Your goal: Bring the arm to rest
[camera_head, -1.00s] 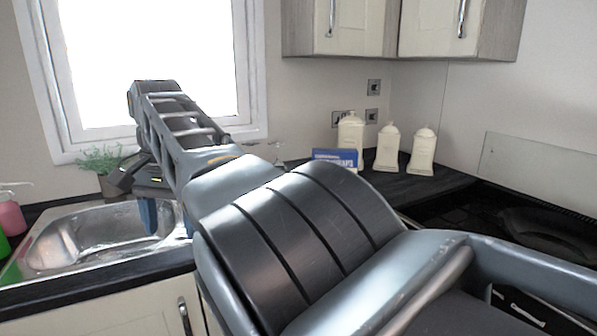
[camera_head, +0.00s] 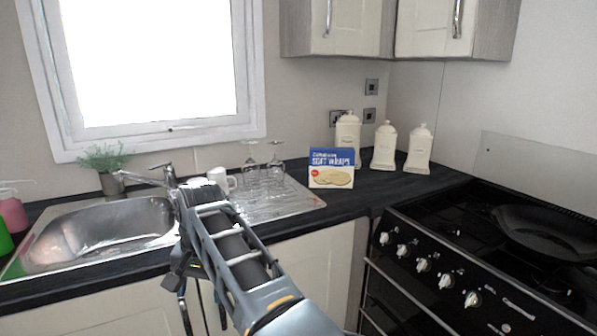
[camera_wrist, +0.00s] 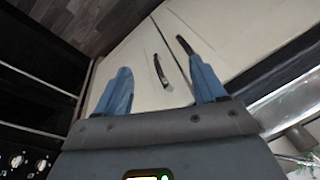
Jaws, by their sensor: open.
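My arm reaches in from the bottom of the head view, and my gripper (camera_head: 190,300) hangs at its far end, low in front of the cabinet doors below the sink. In the wrist view my gripper (camera_wrist: 160,88) shows two blue fingers spread wide apart with nothing between them. Behind the fingers are the cream cabinet doors (camera_wrist: 140,65) with a dark handle (camera_wrist: 160,70). In the head view the fingers are partly hidden by my wrist.
The sink (camera_head: 100,235), mug (camera_head: 220,178), upturned glasses (camera_head: 273,165) and plant (camera_head: 108,165) are behind my arm. A soft wraps box (camera_head: 331,170) and cream canisters (camera_head: 384,147) stand further right. The stove (camera_head: 470,250) bears a black pan (camera_head: 550,232).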

